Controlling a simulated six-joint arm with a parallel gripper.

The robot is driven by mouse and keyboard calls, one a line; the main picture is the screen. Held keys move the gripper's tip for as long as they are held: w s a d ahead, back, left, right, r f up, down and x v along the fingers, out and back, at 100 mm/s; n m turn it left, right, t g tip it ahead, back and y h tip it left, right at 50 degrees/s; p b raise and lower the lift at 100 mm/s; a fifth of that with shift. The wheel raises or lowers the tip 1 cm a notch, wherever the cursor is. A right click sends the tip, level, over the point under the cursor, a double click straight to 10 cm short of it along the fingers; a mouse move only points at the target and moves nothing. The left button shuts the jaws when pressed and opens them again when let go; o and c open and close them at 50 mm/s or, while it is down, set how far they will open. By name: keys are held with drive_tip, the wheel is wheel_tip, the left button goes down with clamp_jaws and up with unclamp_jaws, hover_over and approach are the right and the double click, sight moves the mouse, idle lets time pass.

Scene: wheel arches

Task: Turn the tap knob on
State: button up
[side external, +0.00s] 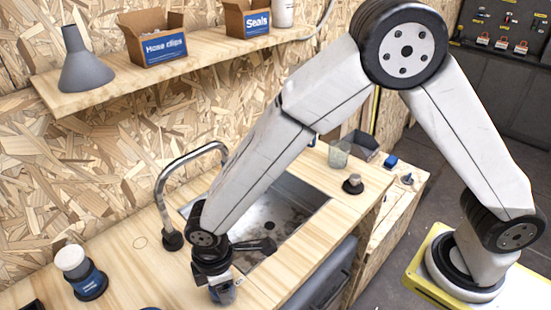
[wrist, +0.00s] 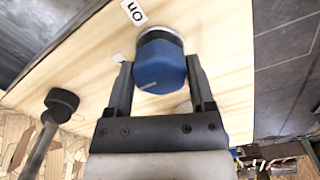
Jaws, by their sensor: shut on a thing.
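The blue tap knob (wrist: 160,68) stands on the wooden worktop, between the two fingers of my gripper (wrist: 160,62) in the wrist view. My gripper is shut on its sides. A short white line shows on the knob's near edge, towards the lower left. An "On" label (wrist: 133,12) lies on the worktop at the knob's upper left. A second white label (wrist: 118,57) is mostly hidden by the left finger. In the side view my gripper (side external: 222,284) reaches down to the worktop's front edge, and the knob shows only in part. The curved metal tap (side external: 168,190) stands behind, over the sink.
The sink basin (side external: 285,212) lies right of my gripper. A white-capped blue container (side external: 80,272) stands at the left of the worktop. A glass (side external: 339,154) and a small dark-based knob (side external: 353,184) are at the right. A shelf (side external: 110,95) holds a funnel and boxes.

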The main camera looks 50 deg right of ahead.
drive_tip(key=shift+m, duration=0.3)
drive_tip(key=m, duration=0.8)
drive_tip(key=shift+m, duration=0.4)
drive_tip(key=m, duration=0.8)
drive_tip(key=shift+m, duration=0.3)
drive_tip(key=o, duration=1.2)
drive_tip(key=shift+r, duration=0.1)
